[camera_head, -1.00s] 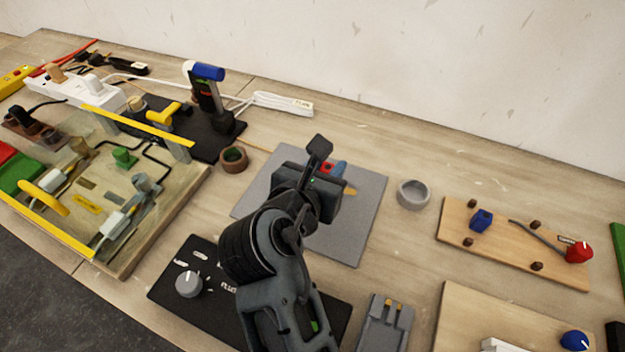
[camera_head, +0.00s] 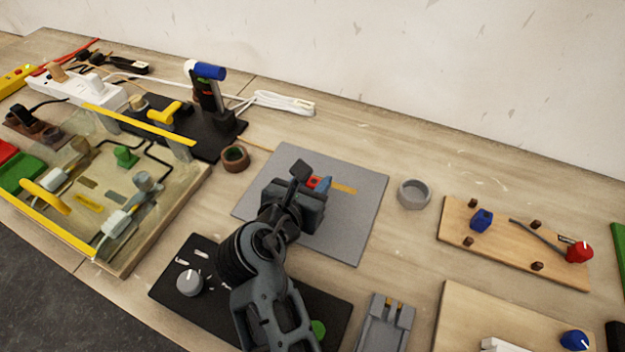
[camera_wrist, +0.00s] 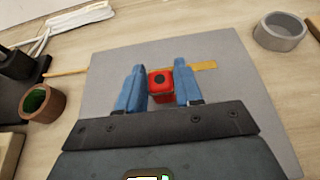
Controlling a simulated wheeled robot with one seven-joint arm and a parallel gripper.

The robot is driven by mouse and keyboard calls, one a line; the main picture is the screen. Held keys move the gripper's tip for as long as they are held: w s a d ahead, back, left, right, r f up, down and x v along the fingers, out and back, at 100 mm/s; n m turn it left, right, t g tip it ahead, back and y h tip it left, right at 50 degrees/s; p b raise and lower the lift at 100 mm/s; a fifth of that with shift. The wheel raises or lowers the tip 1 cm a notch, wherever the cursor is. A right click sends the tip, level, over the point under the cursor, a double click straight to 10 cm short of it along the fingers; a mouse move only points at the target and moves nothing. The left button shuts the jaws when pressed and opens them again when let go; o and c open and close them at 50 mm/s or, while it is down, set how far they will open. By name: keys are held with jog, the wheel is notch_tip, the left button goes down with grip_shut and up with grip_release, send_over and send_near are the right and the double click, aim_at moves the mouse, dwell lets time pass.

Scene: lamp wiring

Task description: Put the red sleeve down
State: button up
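The red sleeve (camera_wrist: 160,86) is a small red block with a dark round hole in its face, seen between the two blue fingers in the wrist view. My gripper (camera_wrist: 160,80) appears shut on it, with a finger against each side. In the head view the sleeve (camera_head: 313,182) shows just beyond my gripper (camera_head: 318,184), over the grey mat (camera_head: 350,225). A yellow-tan strip (camera_wrist: 205,66) lies on the mat behind the sleeve. I cannot tell whether the sleeve's underside touches the mat.
A grey ring-shaped cup (camera_head: 413,194) stands right of the mat, and a brown cup with green inside (camera_head: 234,158) stands left. A black panel with a knob (camera_head: 189,283) lies in front. A wooden board (camera_head: 510,250) is at right. The mat's right part is clear.

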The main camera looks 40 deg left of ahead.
jog(key=o, duration=0.4)
jog(key=shift+c, duration=0.2)
jog(key=shift+s+r, duration=0.1)
jog(key=v, duration=1.2)
